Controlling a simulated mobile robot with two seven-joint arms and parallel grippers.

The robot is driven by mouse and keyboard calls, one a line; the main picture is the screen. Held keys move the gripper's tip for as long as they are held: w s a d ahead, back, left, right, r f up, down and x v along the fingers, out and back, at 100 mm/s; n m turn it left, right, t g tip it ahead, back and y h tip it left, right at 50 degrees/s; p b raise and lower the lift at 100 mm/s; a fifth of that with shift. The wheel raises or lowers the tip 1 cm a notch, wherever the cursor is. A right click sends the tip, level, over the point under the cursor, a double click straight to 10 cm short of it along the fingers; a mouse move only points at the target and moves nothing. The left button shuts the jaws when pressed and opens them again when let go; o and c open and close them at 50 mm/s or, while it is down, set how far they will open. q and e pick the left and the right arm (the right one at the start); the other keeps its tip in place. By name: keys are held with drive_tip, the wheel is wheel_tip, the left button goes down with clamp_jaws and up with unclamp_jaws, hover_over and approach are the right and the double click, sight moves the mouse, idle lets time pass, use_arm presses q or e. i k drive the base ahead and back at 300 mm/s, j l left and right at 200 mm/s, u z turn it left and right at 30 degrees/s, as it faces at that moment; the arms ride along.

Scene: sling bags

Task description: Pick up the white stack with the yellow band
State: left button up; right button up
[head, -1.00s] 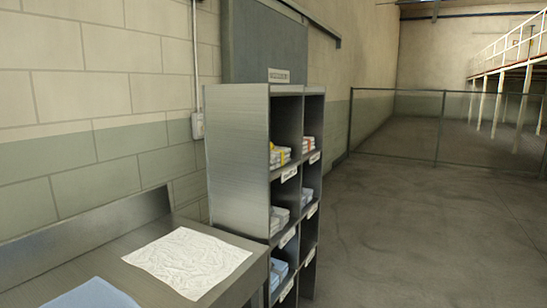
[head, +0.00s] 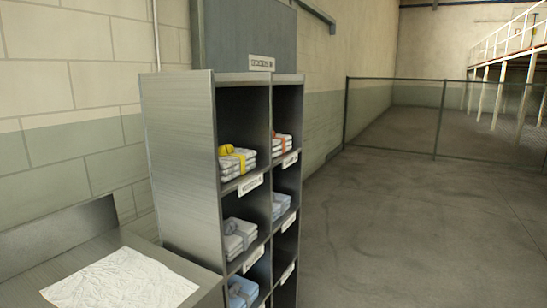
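The white stack with the yellow band (head: 236,162) lies in the upper left compartment of a grey metal shelf unit (head: 185,165) in the head view. It looks like folded white cloth, with the yellow band over its top and front. Nothing touches it from the front. Neither of my grippers shows in the head view.
A white stack with an orange-red band (head: 281,146) is in the upper right compartment. Grey-banded stacks (head: 239,235) and a light blue stack (head: 241,291) fill lower compartments. A metal table (head: 75,252) with a crumpled white sheet (head: 122,281) stands left. Open floor (head: 400,220) lies right.

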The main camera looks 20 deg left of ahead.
sight(234, 162)
drive_tip(key=i+z, duration=0.25)
drive_tip(key=i, duration=1.1)
drive_tip(key=i+l+u, duration=0.15)
drive_tip(key=i+u, duration=0.25)
drive_tip(key=i+l+u, duration=0.65)
drive_tip(key=u, duration=0.25)
drive_tip(key=i+l+u, duration=0.3)
drive_tip(key=u, duration=0.15)
drive_tip(key=i+l+u, duration=0.2)
drive_tip(key=l+u, duration=0.25)
drive_tip(key=i+l+u, duration=0.1)
drive_tip(key=l+u, duration=0.2)
drive_tip(key=u, duration=0.15)
drive_tip(key=l+u, duration=0.4)
drive_tip(key=l, duration=0.25)
